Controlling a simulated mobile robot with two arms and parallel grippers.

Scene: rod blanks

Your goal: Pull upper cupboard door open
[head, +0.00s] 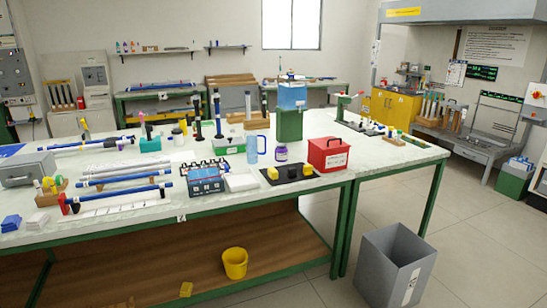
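No cupboard that I can clearly tell as the upper one shows in the head view. A low yellow cabinet (391,109) with doors stands against the back right wall, and its doors look shut. A wide grey hood or overhead unit (460,11) with a yellow label hangs at the top right, and I see no door on it. Neither of my grippers is in view.
A long green-framed workbench (345,170) crowded with tools, blue rods and a red box (328,155) fills the middle. A grey bin (392,265) stands at its right front. A yellow bucket (235,263) sits on the lower shelf.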

